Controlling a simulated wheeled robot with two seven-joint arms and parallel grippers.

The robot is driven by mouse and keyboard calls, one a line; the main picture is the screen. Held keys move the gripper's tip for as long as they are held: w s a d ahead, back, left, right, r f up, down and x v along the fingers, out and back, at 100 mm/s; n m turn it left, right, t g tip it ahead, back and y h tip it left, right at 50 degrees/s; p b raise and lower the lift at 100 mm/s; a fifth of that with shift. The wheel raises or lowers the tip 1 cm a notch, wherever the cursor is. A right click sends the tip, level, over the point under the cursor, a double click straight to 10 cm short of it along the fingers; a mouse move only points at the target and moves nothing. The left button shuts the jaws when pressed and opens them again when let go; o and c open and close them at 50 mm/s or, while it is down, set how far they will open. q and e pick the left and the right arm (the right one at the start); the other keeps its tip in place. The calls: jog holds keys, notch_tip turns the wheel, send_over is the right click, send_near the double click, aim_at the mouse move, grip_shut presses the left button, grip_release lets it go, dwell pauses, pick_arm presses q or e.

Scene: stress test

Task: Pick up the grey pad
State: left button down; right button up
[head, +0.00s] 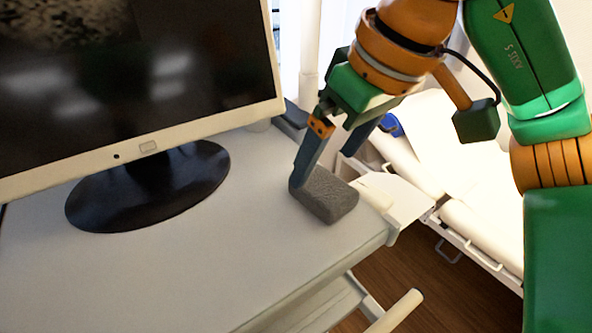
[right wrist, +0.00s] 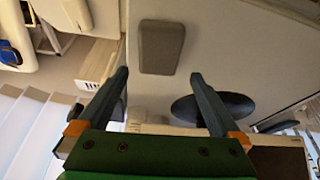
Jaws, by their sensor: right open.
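The grey pad (head: 332,200) is a dark, rough block with rounded corners, lying flat near the right end of the white desk top. It also shows in the right wrist view (right wrist: 161,47), just beyond the fingertips and between their lines. My right gripper (head: 325,168) is open and empty, with its fingers pointing down at the pad. In the head view one finger overlaps the pad's far left edge; I cannot tell if it touches. The right wrist view shows both fingers (right wrist: 160,75) spread wider than the pad. My left gripper is not in view.
A monitor (head: 140,145) on a round black base (head: 150,190) stands on the desk (head: 190,270) left of the pad. A dark object (head: 292,118) lies at the desk's back edge. A white bed (head: 480,225) is beyond on the right. The desk front is clear.

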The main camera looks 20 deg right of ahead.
aim_at(324, 185)
jog(key=shift+s+d+f+p, duration=0.25)
jog(key=shift+s+f, duration=0.1)
jog(key=shift+f, duration=0.2)
jog(key=shift+s+d+f+p, duration=0.1)
jog(key=shift+s+d+f, duration=0.2)
jog(key=shift+f, duration=0.2)
jog(key=x, duration=0.3)
jog(key=shift+w+a, duration=0.2)
jog(key=shift+a, duration=0.05)
jog(key=shift+w+a+f, duration=0.1)
jog(key=shift+w, duration=0.2)
jog(key=shift+c, duration=0.6)
jog(key=shift+s, duration=0.35)
jog(key=c, duration=1.1)
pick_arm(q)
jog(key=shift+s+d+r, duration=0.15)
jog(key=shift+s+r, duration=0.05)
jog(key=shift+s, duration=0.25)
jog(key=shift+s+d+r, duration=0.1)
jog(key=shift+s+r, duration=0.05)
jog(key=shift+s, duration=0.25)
pick_arm(e)
jog(key=shift+w, duration=0.15)
